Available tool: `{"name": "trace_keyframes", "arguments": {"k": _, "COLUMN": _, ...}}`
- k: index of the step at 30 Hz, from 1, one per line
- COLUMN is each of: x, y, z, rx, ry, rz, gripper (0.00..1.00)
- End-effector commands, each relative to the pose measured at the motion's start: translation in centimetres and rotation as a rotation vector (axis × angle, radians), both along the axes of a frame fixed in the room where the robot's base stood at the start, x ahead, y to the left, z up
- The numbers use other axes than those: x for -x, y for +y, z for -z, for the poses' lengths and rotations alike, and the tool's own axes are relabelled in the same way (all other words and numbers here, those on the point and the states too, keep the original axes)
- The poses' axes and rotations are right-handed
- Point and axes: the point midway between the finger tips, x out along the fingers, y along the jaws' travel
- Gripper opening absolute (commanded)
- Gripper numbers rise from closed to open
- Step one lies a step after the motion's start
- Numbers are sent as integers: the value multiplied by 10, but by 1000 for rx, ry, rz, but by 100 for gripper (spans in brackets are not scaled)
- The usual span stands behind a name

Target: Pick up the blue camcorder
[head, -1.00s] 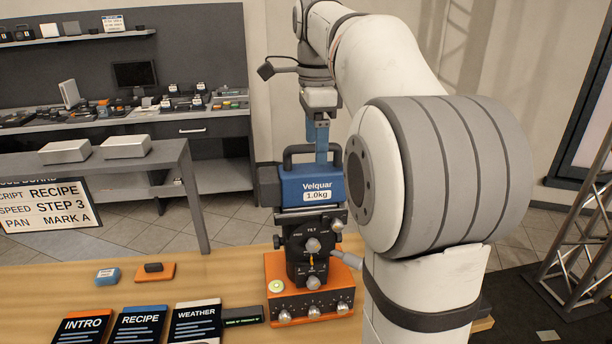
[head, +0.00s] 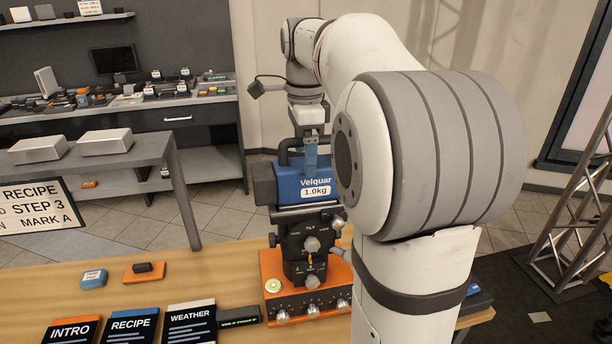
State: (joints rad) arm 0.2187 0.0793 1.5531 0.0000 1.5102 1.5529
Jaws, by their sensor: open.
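The blue camcorder (head: 303,184), labelled "Velquar 1.0kg", sits upright on a black tilt head (head: 308,240) above an orange base (head: 270,265) on the wooden table. It has a black top handle (head: 284,156) and a dark front part at its left. My gripper (head: 310,160) points down at the handle, with a blue finger in front of the camcorder's upper edge. The jaws are open. The far finger is hidden, so I cannot tell whether the handle lies between them. My arm hides the camcorder's right end.
On the wooden table (head: 215,265) lie cue cards such as the RECIPE card (head: 130,325), a small blue block (head: 93,279) and an orange piece (head: 146,273). A grey table (head: 150,152) with two silver boxes stands behind left. A metal truss (head: 575,230) stands at right.

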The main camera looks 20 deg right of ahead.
Motion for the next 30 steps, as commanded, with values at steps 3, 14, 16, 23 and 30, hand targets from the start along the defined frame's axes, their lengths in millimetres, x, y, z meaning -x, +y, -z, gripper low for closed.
{"name": "trace_keyframes", "arguments": {"k": 3, "x": 0, "y": 0, "z": 12, "rx": 0, "ry": 0, "rz": 0, "gripper": 82}}
{"name": "trace_keyframes", "arguments": {"k": 14, "x": 0, "y": 0, "z": 16, "rx": 0, "ry": -1, "rz": 1, "gripper": 75}}
{"name": "trace_keyframes", "arguments": {"k": 16, "x": 0, "y": 0, "z": 16, "rx": 0, "ry": -1, "rz": 1, "gripper": 70}}
{"name": "trace_keyframes", "arguments": {"k": 23, "x": 0, "y": 0, "z": 16, "rx": 0, "ry": -1, "rz": 1, "gripper": 51}}
{"name": "trace_keyframes", "arguments": {"k": 30, "x": 0, "y": -1, "z": 16, "rx": 0, "ry": -1, "rz": 2, "gripper": 31}}
